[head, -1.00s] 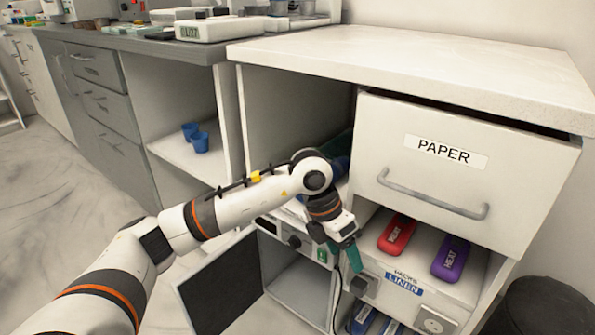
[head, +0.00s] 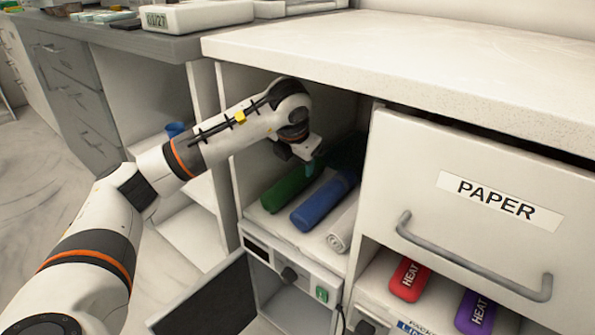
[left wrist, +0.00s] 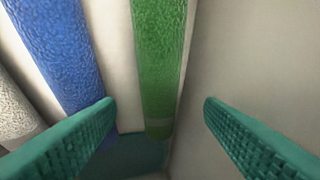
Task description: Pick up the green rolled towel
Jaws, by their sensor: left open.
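The green rolled towel (head: 284,194) lies on the shelf of the open compartment left of the PAPER drawer, leftmost of the rolls. My left gripper (head: 312,168) is inside that compartment, over the rolls' far part, open and empty. In the left wrist view the green towel (left wrist: 159,55) runs between the two spread teal fingers (left wrist: 158,104), with no contact visible. A blue rolled towel (head: 324,203) lies beside it, and also shows in the left wrist view (left wrist: 58,50). My right gripper is not in view.
A whitish roll (head: 342,232) lies right of the blue one. The compartment's side wall (left wrist: 245,60) is close to the green towel. The countertop (head: 400,55) is above, and the PAPER drawer (head: 460,210) stands to the right. A dark door (head: 210,300) hangs open below.

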